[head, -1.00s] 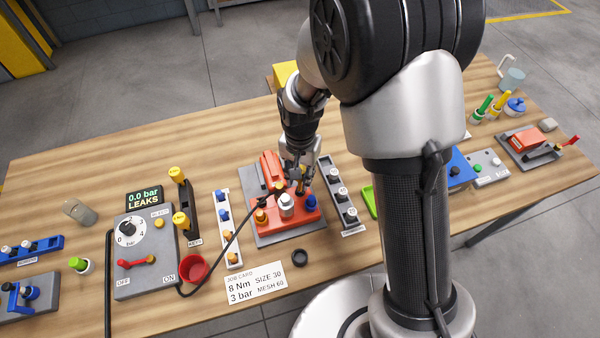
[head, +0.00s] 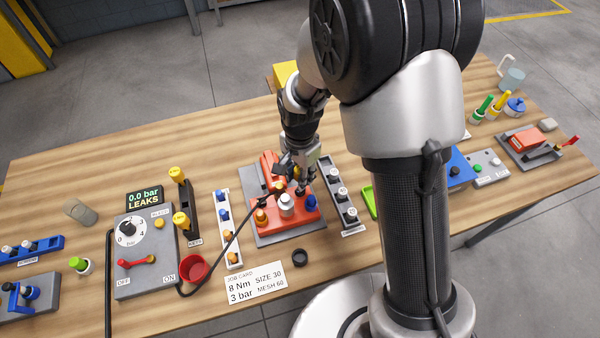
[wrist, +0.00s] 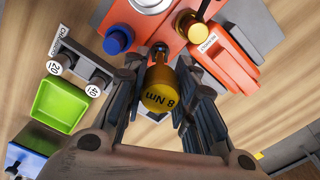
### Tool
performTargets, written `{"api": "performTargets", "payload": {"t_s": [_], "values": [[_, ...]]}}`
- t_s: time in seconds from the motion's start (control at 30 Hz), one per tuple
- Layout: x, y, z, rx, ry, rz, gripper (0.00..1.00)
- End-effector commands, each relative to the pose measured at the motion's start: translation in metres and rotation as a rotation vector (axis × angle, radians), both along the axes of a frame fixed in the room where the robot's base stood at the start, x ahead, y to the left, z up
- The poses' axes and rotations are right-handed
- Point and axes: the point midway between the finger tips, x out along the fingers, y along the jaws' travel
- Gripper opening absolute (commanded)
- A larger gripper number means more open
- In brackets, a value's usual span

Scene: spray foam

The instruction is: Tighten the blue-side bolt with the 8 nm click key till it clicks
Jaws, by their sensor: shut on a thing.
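My gripper (wrist: 160,62) is shut on the yellow click key (wrist: 158,98), whose round head reads "8 Nm" in the wrist view. In the head view my gripper (head: 297,174) is over the back right part of the red unit (head: 275,212), beside its blue knob (head: 311,202). The blue knob also shows in the wrist view (wrist: 118,40), to the left of the key. The key points down at the red unit near its blue side. The key's lower end and the bolt under it are hidden, so I cannot tell whether they are engaged.
A rack (head: 187,198) with yellow-topped keys stands left of the unit. A chamber-labelled rack (head: 342,195) and a green tray (head: 370,201) are on the right. A dark hose (head: 222,237) crosses from the panel (head: 144,250), whose display (head: 144,197) reads 0.0 bar LEAKS.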

Motion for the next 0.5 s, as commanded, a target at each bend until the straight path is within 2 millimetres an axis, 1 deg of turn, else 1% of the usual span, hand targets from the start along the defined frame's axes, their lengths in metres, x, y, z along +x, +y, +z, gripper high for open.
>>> {"api": "performTargets", "payload": {"t_s": [0.2, 0.4, 0.5], "values": [[-0.0001, -0.0001, -0.0001, 0.000, 0.000, -0.010, 0.00], [-0.0001, -0.0001, 0.0000, -0.001, 0.001, -0.186, 0.00], [-0.0001, -0.0001, -0.0001, 0.000, 0.001, -0.219, 0.00]]}}
